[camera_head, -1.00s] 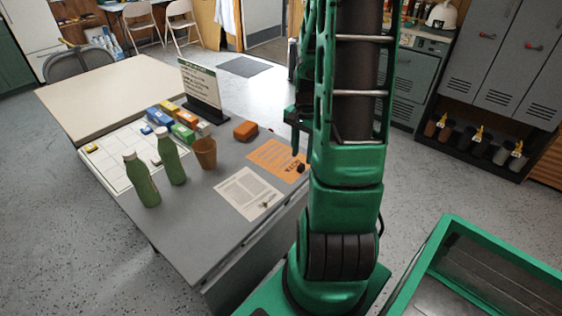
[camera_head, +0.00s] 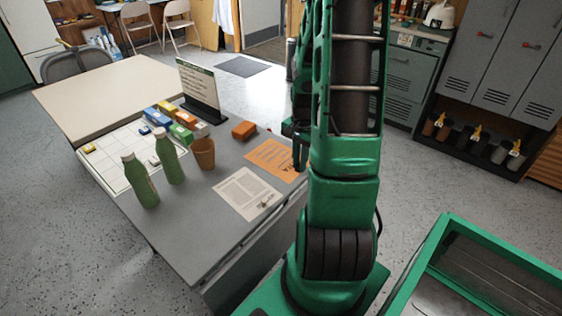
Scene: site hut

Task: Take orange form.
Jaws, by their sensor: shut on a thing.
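The orange form (camera_head: 272,158) lies flat on the grey table, near its right edge. Its right end is partly hidden by my gripper and arm. My gripper (camera_head: 300,163) is low over that right end, with its dark fingers pointing down. It is shut at the spot of a small black object on the form. That object is now hidden by the fingers, so the grip itself is hard to see.
A white printed sheet (camera_head: 246,193) lies nearer on the grey table (camera_head: 190,225). An orange block (camera_head: 244,131), a brown cup (camera_head: 204,153), two green bottles (camera_head: 140,180) and a standing sign (camera_head: 198,85) are left of the form. A green-rimmed bin (camera_head: 445,235) is at lower right.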

